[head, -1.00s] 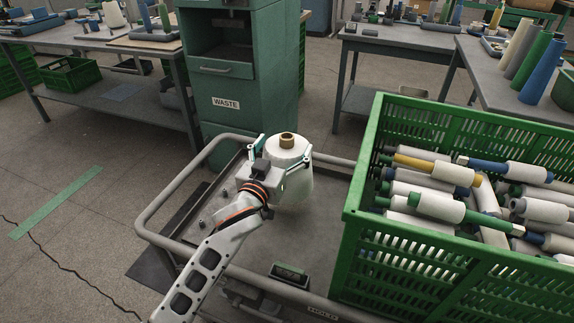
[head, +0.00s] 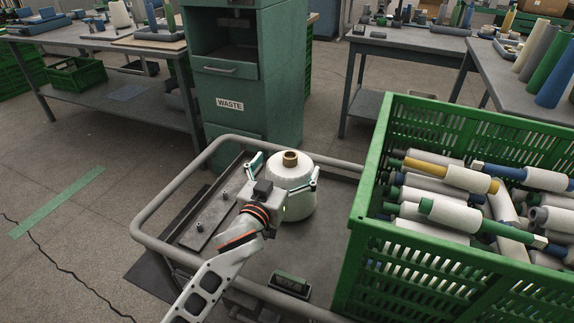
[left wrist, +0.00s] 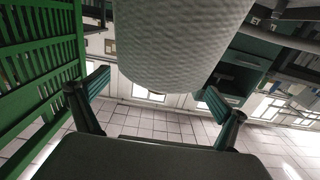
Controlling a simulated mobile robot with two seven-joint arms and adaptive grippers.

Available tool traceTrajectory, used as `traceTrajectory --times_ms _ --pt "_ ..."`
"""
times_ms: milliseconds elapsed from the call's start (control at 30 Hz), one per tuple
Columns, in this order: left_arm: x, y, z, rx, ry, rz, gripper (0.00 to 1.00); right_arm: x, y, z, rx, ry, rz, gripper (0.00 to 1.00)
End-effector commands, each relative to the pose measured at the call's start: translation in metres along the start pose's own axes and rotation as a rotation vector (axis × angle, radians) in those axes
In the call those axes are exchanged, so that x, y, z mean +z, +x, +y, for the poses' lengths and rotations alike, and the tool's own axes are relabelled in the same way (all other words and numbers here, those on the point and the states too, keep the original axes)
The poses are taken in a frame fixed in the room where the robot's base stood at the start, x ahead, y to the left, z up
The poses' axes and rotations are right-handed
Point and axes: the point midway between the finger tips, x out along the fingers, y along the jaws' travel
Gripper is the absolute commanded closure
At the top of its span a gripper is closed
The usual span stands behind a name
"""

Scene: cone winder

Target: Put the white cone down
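The white cone (head: 292,201), with a brown tube end (head: 290,158) on top, stands upright on the grey trolley deck (head: 222,230), left of the green crate. My left gripper (head: 284,168) is open, with its fingers spread on either side of the cone's upper part. In the left wrist view the white cone (left wrist: 180,45) fills the top middle, and gaps show between it and the finger pads of my left gripper (left wrist: 155,92). The cone's lower near side is partly hidden by the gripper. My right gripper is not in view.
The green crate (head: 425,262), full of wound tubes, stands right of the cone. A tubular rail (head: 150,250) rims the trolley. A small dark device (head: 289,283) sits near its front edge. The green waste cabinet (head: 255,100) stands behind.

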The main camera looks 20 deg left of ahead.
Motion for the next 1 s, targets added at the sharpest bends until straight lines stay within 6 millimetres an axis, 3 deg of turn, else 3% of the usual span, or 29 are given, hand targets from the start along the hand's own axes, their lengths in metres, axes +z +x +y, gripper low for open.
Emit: traceTrajectory --times_ms 367,667,1000 --pt "-0.001 -0.005 0.000 0.000 0.000 0.001 0.01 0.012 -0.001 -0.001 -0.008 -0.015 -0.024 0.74" --pt "-0.003 -0.045 0.000 0.001 0.000 0.002 0.01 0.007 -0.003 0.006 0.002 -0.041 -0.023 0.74" --pt "0.000 -0.074 0.000 0.000 0.000 0.000 0.01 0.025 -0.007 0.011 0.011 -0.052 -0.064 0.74"
